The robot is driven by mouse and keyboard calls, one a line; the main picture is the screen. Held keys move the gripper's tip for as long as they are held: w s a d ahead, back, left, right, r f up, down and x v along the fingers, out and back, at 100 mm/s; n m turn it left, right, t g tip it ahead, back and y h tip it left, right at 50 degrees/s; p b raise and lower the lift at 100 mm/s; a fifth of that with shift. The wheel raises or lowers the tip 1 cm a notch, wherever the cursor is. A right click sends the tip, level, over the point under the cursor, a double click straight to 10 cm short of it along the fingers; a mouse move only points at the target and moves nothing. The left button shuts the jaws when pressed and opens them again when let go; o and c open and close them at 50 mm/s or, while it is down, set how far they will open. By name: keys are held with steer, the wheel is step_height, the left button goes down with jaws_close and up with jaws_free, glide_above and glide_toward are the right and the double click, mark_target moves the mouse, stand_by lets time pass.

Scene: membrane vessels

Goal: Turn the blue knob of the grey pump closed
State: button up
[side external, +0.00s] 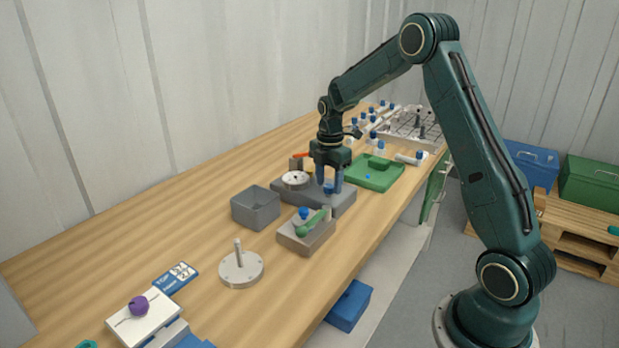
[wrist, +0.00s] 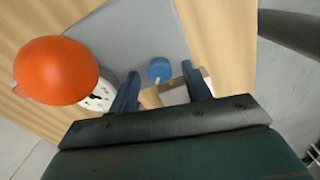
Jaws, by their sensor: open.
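The grey pump (side external: 340,203) is a flat grey block on the table, with a round white dial (side external: 295,179) on its left part. Its blue knob (side external: 328,188) stands on the right part, and shows in the wrist view as a round blue cap (wrist: 160,70). My gripper (side external: 329,187) points down over the pump with its blue fingers open on either side of the knob. In the wrist view the knob appears between the fingertips (wrist: 160,72), with gaps to both. Whether the fingers reach down around it is unclear.
A green tray (side external: 373,172) lies behind right. An orange ball-like part (wrist: 56,70) looms beside my gripper.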

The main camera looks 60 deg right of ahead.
steer(key=shift+f, duration=0.35)
steer(key=c, duration=1)
steer(key=shift+m, duration=1.5)
steer(key=o, duration=1)
